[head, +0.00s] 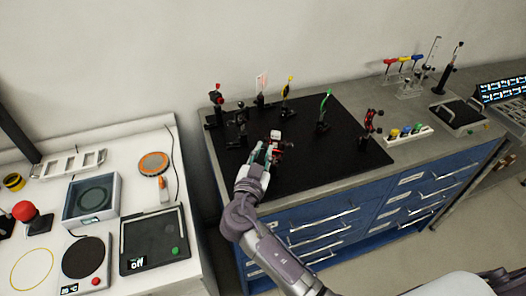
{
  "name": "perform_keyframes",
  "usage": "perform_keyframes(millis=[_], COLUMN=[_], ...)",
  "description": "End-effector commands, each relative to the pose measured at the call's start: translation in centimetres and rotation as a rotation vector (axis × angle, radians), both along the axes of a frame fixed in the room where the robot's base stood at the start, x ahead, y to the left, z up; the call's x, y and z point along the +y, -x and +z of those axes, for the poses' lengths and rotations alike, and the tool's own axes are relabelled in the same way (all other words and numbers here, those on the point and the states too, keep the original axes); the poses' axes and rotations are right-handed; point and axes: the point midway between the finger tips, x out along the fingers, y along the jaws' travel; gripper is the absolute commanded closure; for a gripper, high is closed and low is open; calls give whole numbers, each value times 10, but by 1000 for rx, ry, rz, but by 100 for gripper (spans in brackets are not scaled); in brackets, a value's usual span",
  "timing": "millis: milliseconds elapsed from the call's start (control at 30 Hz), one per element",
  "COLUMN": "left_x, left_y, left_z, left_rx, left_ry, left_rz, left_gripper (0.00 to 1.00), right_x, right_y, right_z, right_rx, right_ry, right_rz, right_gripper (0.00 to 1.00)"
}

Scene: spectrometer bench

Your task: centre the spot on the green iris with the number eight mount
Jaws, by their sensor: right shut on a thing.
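The green iris (323,112) stands upright on the black breadboard (318,166), right of its middle. My right gripper (266,150) reaches over the board from the front and is shut at a mount (281,145) with a pale top and red parts. The fingers hide part of this mount, and I cannot tell which part they hold. Its number is too small to read, so I cannot tell if it is number eight. I cannot make out a light spot on the green iris. My left gripper is not in view.
A yellow-topped post (288,92), a white card (262,87) and dark and red mounts (216,98) stand along the back and left of the board. Another red-knobbed mount (370,122) stands at its right. A white bench (150,133) with instruments is at the left.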

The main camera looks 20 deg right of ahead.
Motion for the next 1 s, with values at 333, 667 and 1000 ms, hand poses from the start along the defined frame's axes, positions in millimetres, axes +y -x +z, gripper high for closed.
perform_keyframes(millis=[333,667,1000], left_x=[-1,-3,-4], left_y=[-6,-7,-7], left_z=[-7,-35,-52], left_rx=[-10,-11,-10], left_ry=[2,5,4], left_rz=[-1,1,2], left_gripper=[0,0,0], right_x=[-1,-1,-1], right_y=[0,0,0], right_z=[-1,-3,0], right_rx=[19,126,263], right_ry=[32,211,436], right_rz=[-1,-2,0], right_gripper=[100,100,100])
